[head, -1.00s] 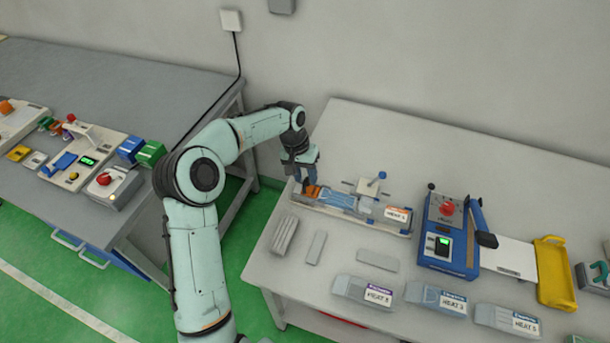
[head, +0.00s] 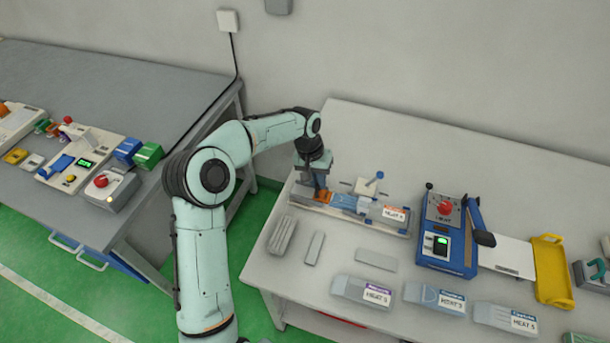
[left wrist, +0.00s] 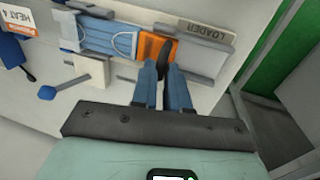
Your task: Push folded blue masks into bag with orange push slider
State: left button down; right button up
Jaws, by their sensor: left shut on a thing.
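The orange push slider (head: 326,197) sits in the loader tray (head: 301,193) on the right-hand table. My left gripper (head: 321,190) is shut on its dark handle from above; the left wrist view shows the fingers (left wrist: 163,75) at the slider (left wrist: 153,48). The folded blue masks (head: 347,203) lie in the channel right of the slider, white ear loops showing in the left wrist view (left wrist: 95,37). The bag (head: 376,210), with an orange-topped HEAT label, is at the tray's right end. How far the masks reach into it is unclear. My right gripper is not in view.
A blue-knobbed lever (head: 371,187) stands behind the channel. A blue sealer (head: 446,240) and a yellow tray (head: 552,272) are farther right. Grey pieces (head: 281,236) and several labelled packs (head: 363,291) lie in front.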

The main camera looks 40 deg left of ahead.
pick_arm(q)
jog(key=w+d, duration=0.1)
jog(key=d, duration=0.2)
jog(key=w+d, duration=0.1)
jog(key=d, duration=0.3)
jog(key=w+d+p, duration=0.1)
jog(key=d, duration=0.2)
jog(key=shift+w+d, duration=0.15)
jog(key=shift+d, duration=0.1)
jog(key=shift+w+d, duration=0.1)
jog(key=shift+d, duration=0.35)
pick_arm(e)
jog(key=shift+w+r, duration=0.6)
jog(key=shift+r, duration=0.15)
pick_arm(q)
jog(key=shift+d, duration=0.1)
jog(key=c, duration=1.1)
grip_release()
jog(key=shift+c, duration=0.2)
jog(key=shift+r, duration=0.1)
